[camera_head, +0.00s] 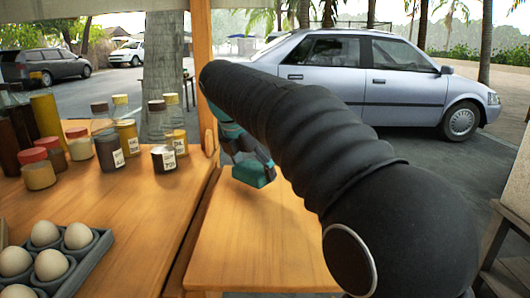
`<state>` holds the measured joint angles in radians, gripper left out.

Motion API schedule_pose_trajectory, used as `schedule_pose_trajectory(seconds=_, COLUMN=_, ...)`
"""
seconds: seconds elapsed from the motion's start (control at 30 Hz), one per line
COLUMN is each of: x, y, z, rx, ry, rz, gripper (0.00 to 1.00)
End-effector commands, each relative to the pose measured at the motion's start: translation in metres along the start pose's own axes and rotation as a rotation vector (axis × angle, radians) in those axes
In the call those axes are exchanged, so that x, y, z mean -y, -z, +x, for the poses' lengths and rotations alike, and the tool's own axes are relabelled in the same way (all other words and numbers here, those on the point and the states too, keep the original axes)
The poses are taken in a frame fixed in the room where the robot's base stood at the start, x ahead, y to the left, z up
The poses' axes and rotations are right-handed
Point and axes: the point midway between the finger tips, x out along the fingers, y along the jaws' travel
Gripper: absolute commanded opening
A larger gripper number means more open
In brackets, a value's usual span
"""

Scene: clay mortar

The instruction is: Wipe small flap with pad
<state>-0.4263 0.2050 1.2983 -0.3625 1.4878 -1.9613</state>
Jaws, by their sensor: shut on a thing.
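The small flap (255,245) is a bare wooden leaf at the centre, to the right of the main counter. A teal pad (254,175) is at the flap's far part. My gripper (259,158) is shut on the pad from above. The pad looks to be at or just above the flap's surface; I cannot tell if it touches. My dark ribbed arm hides the flap's right side and part of the gripper.
The wooden counter (130,210) at left holds several spice jars (108,150) and an egg tray (75,280) with eggs. A wooden post (202,70) stands at the counter's far edge. A wooden stool or bench (505,240) is at right. Parked cars are beyond.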

Motion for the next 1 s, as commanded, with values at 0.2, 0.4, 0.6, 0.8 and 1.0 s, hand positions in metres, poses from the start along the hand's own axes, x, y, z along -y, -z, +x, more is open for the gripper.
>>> schedule_pose_trajectory(seconds=0.2, x=0.001, y=-0.01, z=-0.018, rx=0.001, ry=-0.001, rz=0.005, gripper=0.6)
schedule_pose_trajectory(seconds=0.4, x=0.002, y=-0.018, z=-0.033, rx=0.001, ry=0.001, rz=0.008, gripper=0.6)
schedule_pose_trajectory(seconds=0.6, x=0.003, y=-0.02, z=-0.037, rx=0.001, ry=0.002, rz=0.008, gripper=0.6)
schedule_pose_trajectory(seconds=0.8, x=0.003, y=-0.02, z=-0.037, rx=0.001, ry=0.002, rz=0.008, gripper=0.6)
schedule_pose_trajectory(seconds=1.0, x=0.003, y=-0.019, z=-0.037, rx=0.001, ry=0.002, rz=0.008, gripper=0.6)
